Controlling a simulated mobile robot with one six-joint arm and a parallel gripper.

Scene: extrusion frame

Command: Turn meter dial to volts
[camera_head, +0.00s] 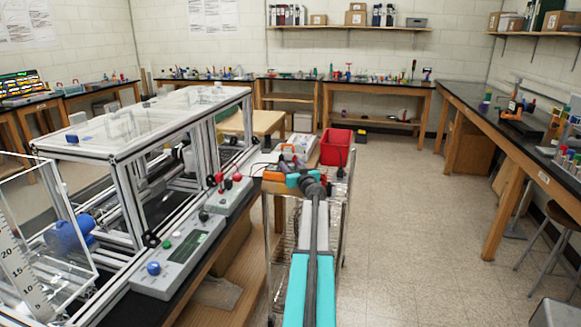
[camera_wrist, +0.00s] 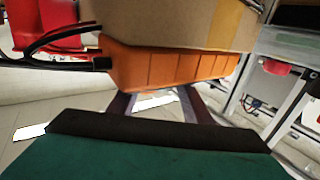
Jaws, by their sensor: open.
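I cannot make out a meter dial or its markings for certain in either view. A grey panel (camera_head: 180,252) with a dark display, a blue knob (camera_head: 153,268) and a green button lies on the left bench; its lettering is too small to read. My gripper (camera_wrist: 157,103) shows in the wrist view as two dark fingers, apart and with nothing seen between them. An orange ribbed object (camera_wrist: 172,68) is just beyond the fingers, below a tan surface; I cannot tell what it is. In the head view my arm hides the fingertips.
A metal extrusion frame (camera_head: 122,190) stands on the left bench. A red bin (camera_head: 336,147) is beyond my arm, and a red object with black cables (camera_wrist: 45,28) shows in the wrist view.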

